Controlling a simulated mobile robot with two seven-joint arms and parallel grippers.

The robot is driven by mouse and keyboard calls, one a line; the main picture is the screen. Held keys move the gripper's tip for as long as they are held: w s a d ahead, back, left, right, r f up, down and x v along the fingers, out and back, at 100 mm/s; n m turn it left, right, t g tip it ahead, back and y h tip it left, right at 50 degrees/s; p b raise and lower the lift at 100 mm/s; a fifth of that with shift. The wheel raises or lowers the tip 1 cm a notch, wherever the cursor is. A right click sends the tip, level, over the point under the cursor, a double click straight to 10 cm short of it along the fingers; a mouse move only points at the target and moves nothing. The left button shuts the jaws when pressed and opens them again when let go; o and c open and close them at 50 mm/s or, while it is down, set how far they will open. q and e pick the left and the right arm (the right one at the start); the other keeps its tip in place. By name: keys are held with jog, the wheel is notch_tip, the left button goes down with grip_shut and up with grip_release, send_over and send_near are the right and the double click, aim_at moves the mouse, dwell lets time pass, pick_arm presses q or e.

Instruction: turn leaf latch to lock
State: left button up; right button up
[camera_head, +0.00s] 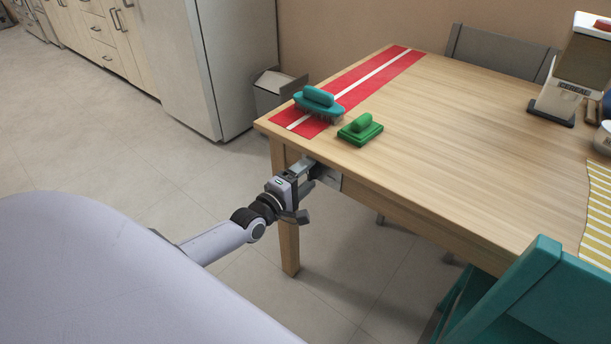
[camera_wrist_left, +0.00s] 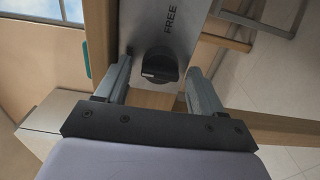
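The leaf latch is a black round knob (camera_wrist_left: 160,66) on a grey metal plate (camera_wrist_left: 165,22) marked FREE. In the head view the plate (camera_head: 334,181) shows partly on the table's side below the near left corner, and my gripper hides the knob. My left gripper (camera_wrist_left: 158,72) is open in the left wrist view, with one finger on each side of the knob and a gap to it on both sides. In the head view my left gripper (camera_head: 306,174) is at the table's side, just under the top. My right gripper is not in view.
A teal chair (camera_head: 525,300) stands at the lower right. A grey bin (camera_head: 273,90) stands behind the table's left end.

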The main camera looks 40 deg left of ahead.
pick_arm(q)
jog(key=shift+s, duration=0.15)
jog(key=s+p, duration=0.1)
jog(key=s, duration=0.6)
jog(key=shift+a, duration=0.3)
dwell(0.4)
jog(key=s+d+f+m+g+h, duration=0.1)
jog(key=s+d+f+m+g, duration=0.25)
jog(key=s+d+m, duration=0.5)
jog(key=s+d+f+m+g+h, duration=0.1)
jog(key=s+d+f+m+g, duration=0.25)
jog(key=s+d+m, duration=0.55)
notch_tip(320, 180, up, 11)
jog(key=s+a+m+y+p, duration=0.1)
jog(key=a+m+p, duration=0.1)
jog(key=p, duration=1.2)
jog(key=shift+s+a+g, duration=0.15)
jog(key=shift+s+g, duration=0.1)
jog(key=shift+g, duration=0.05)
